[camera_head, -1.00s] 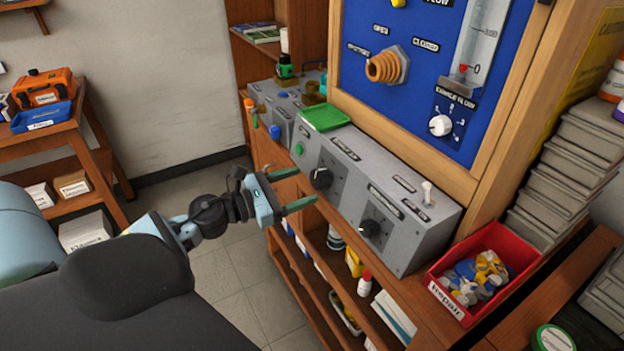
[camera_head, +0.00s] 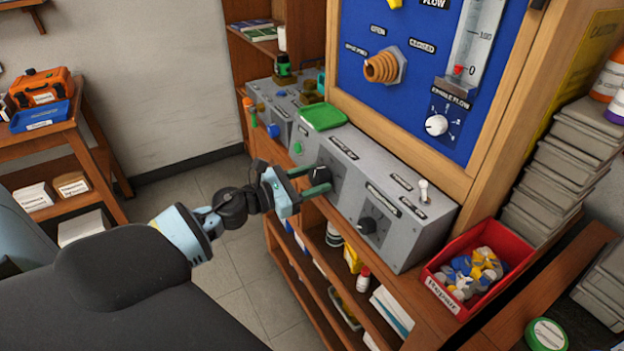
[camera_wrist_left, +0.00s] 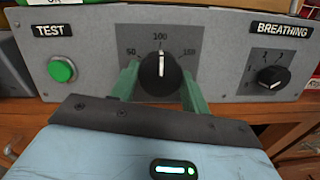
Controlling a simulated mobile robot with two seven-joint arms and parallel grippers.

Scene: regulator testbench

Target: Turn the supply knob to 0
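A black knob (camera_wrist_left: 160,70) with a white pointer line sits on a grey panel in front of my left gripper. Its scale reads 50, 100 and 150, and the pointer stands at about 100. No supply label is readable. My left gripper (camera_wrist_left: 160,86) is open, with one green finger on each side of the knob and small gaps visible between fingers and knob. In the head view my left gripper (camera_head: 317,181) is at the front of the grey console (camera_head: 404,240), its fingers partly hiding the knob. My right gripper is not in view.
A green TEST button (camera_wrist_left: 62,69) is left of the knob, and a smaller BREATHING knob (camera_wrist_left: 272,76) is right. A toggle switch (camera_head: 422,190) stands on the console top. A red bin (camera_head: 505,240) of parts is to the right. Shelves lie below.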

